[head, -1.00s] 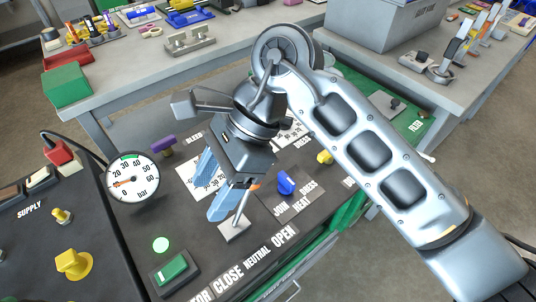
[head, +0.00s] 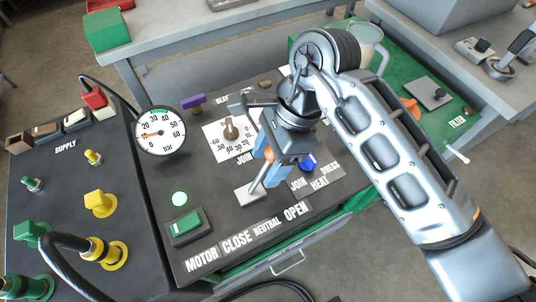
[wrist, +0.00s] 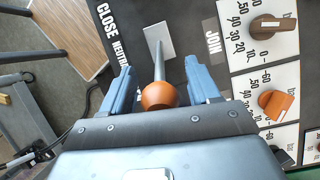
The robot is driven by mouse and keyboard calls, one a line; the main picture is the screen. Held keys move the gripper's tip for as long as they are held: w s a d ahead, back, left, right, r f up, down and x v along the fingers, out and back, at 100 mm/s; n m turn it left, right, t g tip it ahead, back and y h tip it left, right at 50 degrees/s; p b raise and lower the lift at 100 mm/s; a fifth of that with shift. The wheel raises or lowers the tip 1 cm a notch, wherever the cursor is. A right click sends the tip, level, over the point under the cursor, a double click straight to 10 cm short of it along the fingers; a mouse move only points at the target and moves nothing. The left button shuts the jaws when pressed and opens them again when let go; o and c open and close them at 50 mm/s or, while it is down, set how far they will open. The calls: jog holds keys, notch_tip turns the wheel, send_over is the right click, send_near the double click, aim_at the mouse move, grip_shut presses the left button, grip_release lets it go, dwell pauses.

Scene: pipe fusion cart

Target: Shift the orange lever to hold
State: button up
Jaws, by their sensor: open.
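The lever with the orange ball knob (wrist: 158,95) rises from a light metal plate (head: 246,195) behind the CLOSE, NEUTRAL and OPEN labels (head: 267,228). My gripper (head: 266,163) is over this lever with its blue fingers pointing down. In the wrist view my gripper (wrist: 160,78) is open, and the orange ball lies between the two fingers with a visible gap on each side. The lever's shaft runs from the ball to the plate. In the head view the fingers partly hide the ball. I see no label reading "hold".
A pressure gauge (head: 160,131) stands left of the panel. A blue knob (head: 308,162) is close to the right of my gripper. Brown (wrist: 272,24) and orange (wrist: 275,102) dial knobs sit on white scales. A green switch (head: 185,226) is at front left.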

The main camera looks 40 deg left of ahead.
jog(key=shift+c, duration=0.2)
grip_shut()
dwell(0.4)
